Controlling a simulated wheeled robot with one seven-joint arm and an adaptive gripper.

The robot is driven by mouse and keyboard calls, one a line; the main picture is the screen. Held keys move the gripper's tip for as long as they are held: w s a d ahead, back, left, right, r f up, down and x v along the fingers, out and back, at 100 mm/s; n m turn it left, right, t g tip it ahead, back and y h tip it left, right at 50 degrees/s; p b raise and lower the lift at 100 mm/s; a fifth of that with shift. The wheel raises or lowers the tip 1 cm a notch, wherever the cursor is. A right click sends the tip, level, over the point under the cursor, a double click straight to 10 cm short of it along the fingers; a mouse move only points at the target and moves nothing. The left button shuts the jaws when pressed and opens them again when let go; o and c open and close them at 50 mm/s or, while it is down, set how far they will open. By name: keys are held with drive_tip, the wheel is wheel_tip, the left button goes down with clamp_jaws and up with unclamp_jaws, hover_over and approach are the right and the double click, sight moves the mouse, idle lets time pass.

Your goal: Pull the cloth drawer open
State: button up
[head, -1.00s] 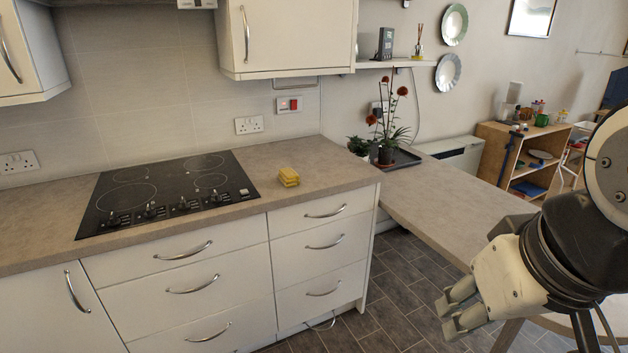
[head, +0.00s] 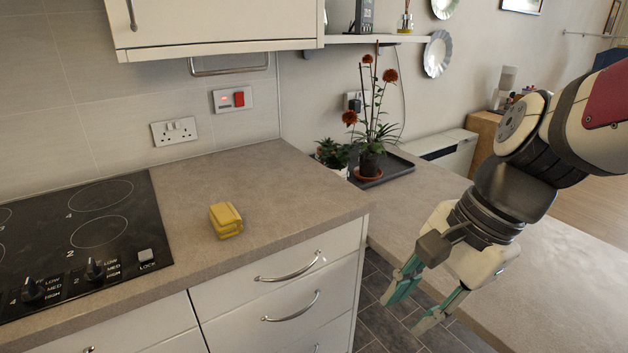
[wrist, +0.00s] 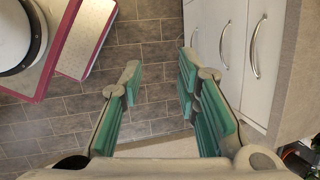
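A stack of white-fronted drawers with curved metal handles stands below the counter. Its top drawer (head: 230,289) and the second drawer (head: 333,285) are shut. No label shows which one is the cloth drawer. A folded yellow cloth-like item (head: 226,220) lies on the counter above the stack. My gripper (head: 402,316) is open and empty, to the right of the drawers and touching no handle. In the wrist view my open fingers (wrist: 159,63) point over the floor, with several shut drawer fronts and the nearest handle (wrist: 256,47) to their right.
The counter edge (wrist: 301,75) overhangs the drawers at right in the wrist view. A long worktop (head: 560,275) runs under and behind my arm. A black hob (head: 85,235) is at left. Potted plants (head: 370,160) stand at the back. Tiled floor (wrist: 160,95) is clear between.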

drive_tip(key=w+a+f+m+g+y+b, duration=0.1)
drive_tip(key=w+a+f+m+y+b, duration=0.25)
drive_tip(key=w+f+m, duration=0.25)
drive_tip(key=w+a+f+m+y+b, duration=0.2)
drive_tip(key=w+f+m+b, duration=0.3)
drive_tip(key=f+m, duration=0.15)
drive_tip(key=m+t+y+b, duration=0.3)
drive_tip(key=m+y+b, duration=0.45)
drive_tip(key=m, duration=0.85)
approach(296, 275)
drive_tip(key=shift+n+h, duration=0.35)
drive_tip(key=shift+h, duration=0.05)
drive_tip(key=b+x, duration=0.1)
drive_tip(key=x, duration=0.2)
drive_tip(key=b+x, duration=0.2)
drive_tip(key=x, duration=0.2)
drive_tip(key=b+x, duration=0.2)
drive_tip(key=x, duration=0.1)
drive_tip(key=shift+a+r, duration=0.25)
drive_tip(key=shift+a, duration=0.2)
clamp_jaws()
